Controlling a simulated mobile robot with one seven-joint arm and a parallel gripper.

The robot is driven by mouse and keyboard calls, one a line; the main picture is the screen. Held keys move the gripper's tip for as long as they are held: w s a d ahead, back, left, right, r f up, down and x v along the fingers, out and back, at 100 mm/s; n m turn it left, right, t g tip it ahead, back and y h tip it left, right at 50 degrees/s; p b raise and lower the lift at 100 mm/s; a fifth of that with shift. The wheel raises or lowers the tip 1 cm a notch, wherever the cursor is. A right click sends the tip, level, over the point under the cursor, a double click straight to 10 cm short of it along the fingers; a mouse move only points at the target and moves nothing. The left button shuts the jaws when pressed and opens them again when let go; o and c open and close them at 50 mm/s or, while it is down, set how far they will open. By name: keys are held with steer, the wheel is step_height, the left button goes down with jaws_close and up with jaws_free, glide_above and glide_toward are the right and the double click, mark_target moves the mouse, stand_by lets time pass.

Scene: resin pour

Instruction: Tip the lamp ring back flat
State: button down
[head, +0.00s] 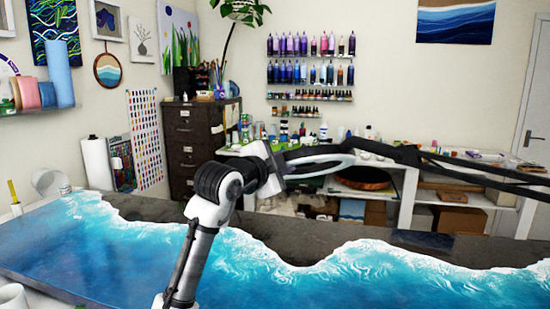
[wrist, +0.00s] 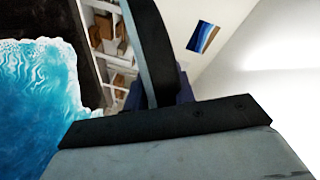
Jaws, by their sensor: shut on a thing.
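The lamp ring (head: 330,164) shows in the head view as a thin, pale and dark oval above the far part of the table, seen nearly edge-on. Its black lamp arm (head: 440,165) runs off to the right. My gripper (head: 272,163) is at the ring's left end and shut on its rim. In the wrist view the ring (wrist: 150,50) is a curved dark and grey strip, running down between the dark fingers of my gripper (wrist: 160,95). My gripper's body hides the lower part of that view. I cannot tell the exact tilt of the ring.
A table with blue-and-white wave resin (head: 130,245) lies below. Behind it are a white bench (head: 400,200) with supplies, a dark filing cabinet (head: 188,140) and bottle shelves (head: 310,98). A clear cup (head: 47,183) stands at the table's left end.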

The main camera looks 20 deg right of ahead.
steer(key=shift+s+d+f, duration=0.1)
steer(key=shift+f, duration=0.35)
steer(key=c, duration=1.2)
jaws_free()
steer(key=shift+o, duration=0.2)
steer(key=shift+s, duration=0.1)
